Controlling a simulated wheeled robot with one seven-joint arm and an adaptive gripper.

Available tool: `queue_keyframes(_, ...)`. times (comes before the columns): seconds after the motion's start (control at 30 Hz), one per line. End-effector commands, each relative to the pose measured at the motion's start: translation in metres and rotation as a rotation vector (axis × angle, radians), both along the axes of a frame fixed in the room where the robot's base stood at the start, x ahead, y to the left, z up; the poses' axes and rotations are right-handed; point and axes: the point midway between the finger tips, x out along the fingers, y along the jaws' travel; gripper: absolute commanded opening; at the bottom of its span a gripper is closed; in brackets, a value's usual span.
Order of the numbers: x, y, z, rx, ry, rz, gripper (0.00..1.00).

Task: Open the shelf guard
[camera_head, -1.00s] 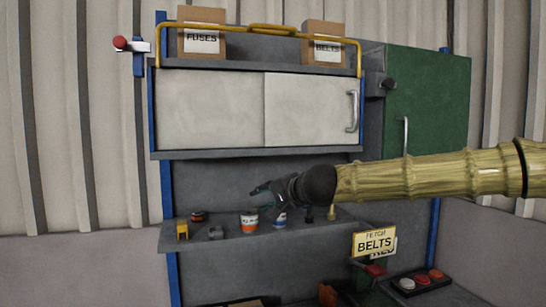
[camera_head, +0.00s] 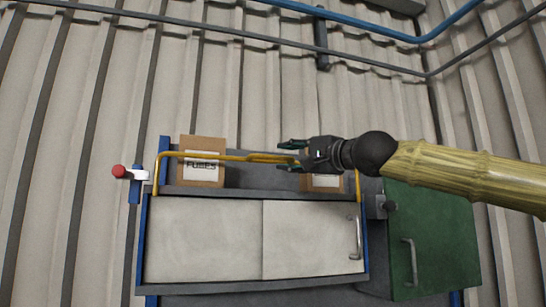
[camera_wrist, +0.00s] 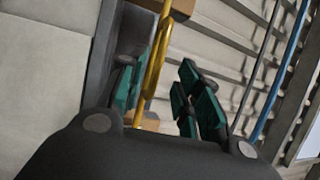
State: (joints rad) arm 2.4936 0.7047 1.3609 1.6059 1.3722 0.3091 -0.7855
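The yellow shelf guard (camera_head: 230,156) is a bar across the front of the top shelf, with its ends coming down at the shelf's two sides. A raised grip section sits near its middle. My gripper (camera_head: 283,152) is open at that section, coming from the right. In the wrist view, the yellow bar (camera_wrist: 154,70) passes between the spread green fingers of my gripper (camera_wrist: 165,92), closer to the left finger. I cannot tell whether it touches. A red-knobbed white lever (camera_head: 128,173) sits on a blue bracket left of the guard.
Behind the guard stand a FUSES box (camera_head: 201,150) and a second box (camera_head: 322,182), partly hidden by my gripper. Below are pale sliding doors (camera_head: 205,240). A green cabinet door (camera_head: 435,235) is at right. Blue and dark pipes run overhead.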

Motion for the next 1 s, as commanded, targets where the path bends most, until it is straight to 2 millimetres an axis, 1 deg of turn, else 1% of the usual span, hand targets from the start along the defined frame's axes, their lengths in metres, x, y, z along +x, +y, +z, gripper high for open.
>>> queue_keyframes(0.03,0.007,0.007,0.003,-0.001,0.002,0.001,0.34)
queue_keyframes(0.2,0.028,0.024,0.008,-0.001,0.002,0.0,0.34)
queue_keyframes(0.4,0.046,0.04,0.012,-0.001,0.001,0.0,0.34)
queue_keyframes(0.6,0.054,0.046,0.013,0.0,0.001,-0.001,0.34)
queue_keyframes(0.9,0.055,0.046,0.012,-0.001,0.0,-0.002,0.34)
queue_keyframes(0.97,0.055,0.046,0.012,-0.001,0.0,-0.002,0.23)
queue_keyframes(1.0,0.055,0.046,0.012,-0.001,0.0,-0.002,0.16)
